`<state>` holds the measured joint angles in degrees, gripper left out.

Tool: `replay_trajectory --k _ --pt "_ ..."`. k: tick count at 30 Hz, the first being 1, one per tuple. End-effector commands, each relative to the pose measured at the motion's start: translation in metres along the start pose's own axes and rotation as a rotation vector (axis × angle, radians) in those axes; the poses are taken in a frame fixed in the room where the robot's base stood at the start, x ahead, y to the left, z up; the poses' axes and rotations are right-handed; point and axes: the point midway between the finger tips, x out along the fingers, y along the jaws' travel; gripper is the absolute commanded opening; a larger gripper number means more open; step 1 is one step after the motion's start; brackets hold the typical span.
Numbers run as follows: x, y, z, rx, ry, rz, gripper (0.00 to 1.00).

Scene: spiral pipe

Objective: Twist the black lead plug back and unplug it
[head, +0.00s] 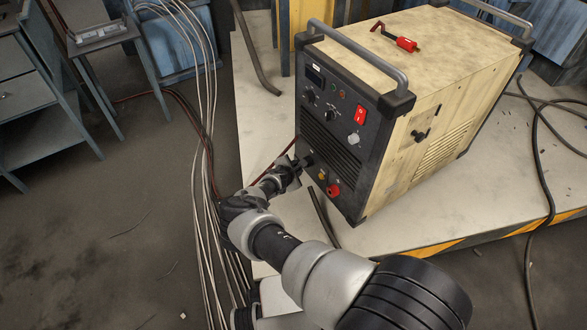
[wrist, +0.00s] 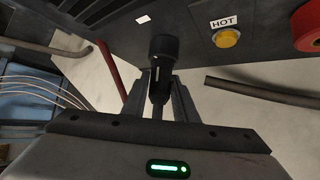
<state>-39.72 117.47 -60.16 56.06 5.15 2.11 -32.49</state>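The black lead plug (wrist: 162,55) sits at the lower front of the cream and black welding machine (head: 340,130). In the head view, my gripper (head: 298,165) is at the machine's lower left front and mostly covers the plug. In the wrist view, the two dark fingers of my gripper (wrist: 160,90) lie on either side of the plug's narrow handle, which carries a white line. I cannot tell whether the fingers press on it. The plug's front end meets the dark panel.
A yellow socket (wrist: 228,38) marked HOT and a red knob (wrist: 308,27) are right of the plug. A dark red cable (wrist: 110,68) runs close on the left. A black hose (head: 322,215) lies on the pale platform (head: 262,110). Pale cables (head: 205,120) hang left of my arm.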

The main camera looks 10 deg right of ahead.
Motion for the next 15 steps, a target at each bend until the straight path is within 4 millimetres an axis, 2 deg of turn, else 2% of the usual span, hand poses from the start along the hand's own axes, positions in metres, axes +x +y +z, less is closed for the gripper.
replay_trajectory --k 4,6,8,15 --pt "-0.0008 0.0051 0.0023 -0.047 0.003 -0.084 0.00" --pt "0.0029 -0.0015 -0.0005 -0.085 0.000 -0.130 0.00" --pt "0.0026 0.0002 -0.0005 -0.113 0.002 -0.163 0.00" --pt "-0.0024 -0.0005 -0.0035 -0.131 0.000 -0.166 0.00"
